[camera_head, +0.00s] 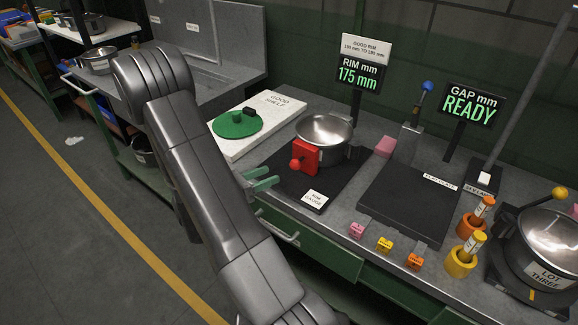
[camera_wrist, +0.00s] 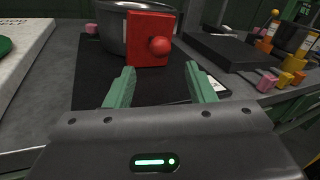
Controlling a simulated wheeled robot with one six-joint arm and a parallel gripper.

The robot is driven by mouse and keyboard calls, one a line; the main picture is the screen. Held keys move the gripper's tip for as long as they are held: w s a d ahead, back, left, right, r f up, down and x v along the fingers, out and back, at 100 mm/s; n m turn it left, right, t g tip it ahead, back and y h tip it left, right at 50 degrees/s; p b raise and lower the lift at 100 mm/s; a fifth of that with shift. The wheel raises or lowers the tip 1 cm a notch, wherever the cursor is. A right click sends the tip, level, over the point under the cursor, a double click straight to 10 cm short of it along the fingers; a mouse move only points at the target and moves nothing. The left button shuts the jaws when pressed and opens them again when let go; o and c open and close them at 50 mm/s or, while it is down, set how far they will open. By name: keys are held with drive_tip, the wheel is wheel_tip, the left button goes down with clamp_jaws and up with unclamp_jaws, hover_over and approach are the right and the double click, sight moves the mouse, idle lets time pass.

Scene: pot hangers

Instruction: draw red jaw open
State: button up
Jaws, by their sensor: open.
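The red jaw (camera_head: 305,158) is a red block with a round red knob (camera_head: 296,163) on its front. It stands against the near side of a steel pot (camera_head: 325,130) on the black rim gauge plate (camera_head: 283,182). In the wrist view the red jaw (camera_wrist: 150,40) and its knob (camera_wrist: 159,46) are ahead of my gripper, a little above its fingertips. My gripper (camera_head: 272,178) has green fingers and is left of and nearer than the knob in the head view. In the wrist view its fingers (camera_wrist: 160,80) are spread, with nothing between them.
A display (camera_head: 358,78) behind the pot reads "RIM mm 175 mm". A white good shelf board (camera_head: 258,128) with a green lid (camera_head: 237,124) lies left. A flat black plate (camera_head: 415,205), small coloured blocks (camera_head: 385,244) and a lot three pot (camera_head: 548,240) are right.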

drive_tip(key=p+x, duration=0.1)
drive_tip(key=x, duration=0.7)
drive_tip(key=shift+d, duration=0.15)
drive_tip(key=shift+c, duration=0.2)
